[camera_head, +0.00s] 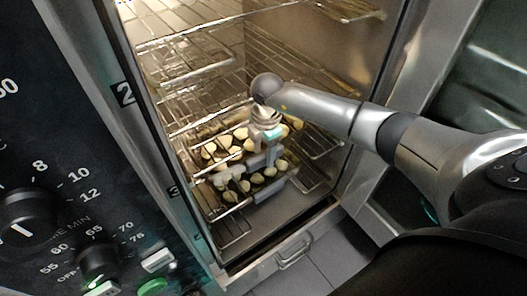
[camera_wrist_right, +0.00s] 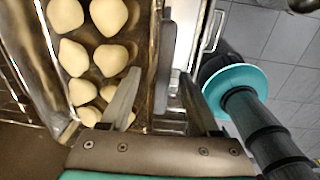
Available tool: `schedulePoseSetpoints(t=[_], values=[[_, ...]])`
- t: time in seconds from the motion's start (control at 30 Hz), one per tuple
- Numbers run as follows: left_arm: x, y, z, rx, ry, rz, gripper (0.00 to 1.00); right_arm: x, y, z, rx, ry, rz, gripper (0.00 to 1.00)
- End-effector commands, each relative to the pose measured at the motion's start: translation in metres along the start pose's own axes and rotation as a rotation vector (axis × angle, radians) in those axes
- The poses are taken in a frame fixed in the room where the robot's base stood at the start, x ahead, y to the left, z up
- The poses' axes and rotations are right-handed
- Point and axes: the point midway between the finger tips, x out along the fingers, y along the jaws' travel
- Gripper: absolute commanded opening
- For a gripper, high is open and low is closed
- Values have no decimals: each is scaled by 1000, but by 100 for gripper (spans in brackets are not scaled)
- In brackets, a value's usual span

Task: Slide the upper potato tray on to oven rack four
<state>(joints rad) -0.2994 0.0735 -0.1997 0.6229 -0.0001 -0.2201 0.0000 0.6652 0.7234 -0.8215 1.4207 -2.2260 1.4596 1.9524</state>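The upper potato tray (camera_head: 207,163) holds several pale potatoes and sits inside the open oven, above a lower potato tray (camera_head: 232,207). My right arm reaches in from the right, and my right gripper (camera_head: 262,158) points down at the trays' front side. In the right wrist view, the fingers of this gripper (camera_wrist_right: 160,103) are spread apart. A tray wall (camera_wrist_right: 153,60) with potatoes beside it runs between them, and I see no firm clamping. The left finger overlaps the potatoes. The exact rack under each tray is hard to tell. My left gripper is not in view.
Wire oven racks (camera_head: 190,70) fill the oven above the trays. The number labels 2 (camera_head: 122,93) and 3 (camera_head: 173,191) mark the left door frame. A control panel (camera_head: 60,200) stands at left. A drawer handle (camera_head: 295,253) and tiled floor (camera_head: 325,275) lie below.

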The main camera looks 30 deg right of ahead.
Motion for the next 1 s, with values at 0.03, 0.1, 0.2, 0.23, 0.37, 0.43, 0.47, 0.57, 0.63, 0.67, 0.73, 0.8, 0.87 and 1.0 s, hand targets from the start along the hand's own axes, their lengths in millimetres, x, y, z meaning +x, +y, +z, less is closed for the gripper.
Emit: schedulePoseSetpoints(t=[0.03, 0.1, 0.2, 0.23, 0.37, 0.43, 0.47, 0.57, 0.63, 0.67, 0.73, 0.8, 0.87, 1.0], values=[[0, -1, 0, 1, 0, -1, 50, 0, 0, 0, 0, 0, -2, 67], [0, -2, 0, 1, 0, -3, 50, 1, -1, 0, 0, 0, -2, 67], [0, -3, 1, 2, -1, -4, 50, 3, -4, 0, 0, -1, -11, 67], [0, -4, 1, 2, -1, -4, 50, 3, -3, 0, 0, -1, -11, 67], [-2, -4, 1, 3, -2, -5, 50, -4, -2, 0, -1, 0, -7, 67], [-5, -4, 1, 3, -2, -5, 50, -13, -2, 0, -1, 0, -5, 67], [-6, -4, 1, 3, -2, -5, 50, -18, -1, 0, -2, 0, -5, 67], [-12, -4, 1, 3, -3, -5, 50, -40, -1, 0, -2, -2, -2, 67], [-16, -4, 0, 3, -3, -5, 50, -58, 0, 0, -3, -1, -1, 67], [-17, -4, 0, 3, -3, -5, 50, -65, 0, 0, -2, -1, 1, 67], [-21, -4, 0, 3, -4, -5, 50, -82, 0, 0, -1, -2, 0, 67], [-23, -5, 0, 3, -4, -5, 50, -99, 0, 0, -1, -1, 1, 67], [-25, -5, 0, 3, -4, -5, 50, -112, 0, 0, -1, -1, 1, 67], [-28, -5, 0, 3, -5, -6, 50, -135, 0, 0, 0, -1, -1, 67]])
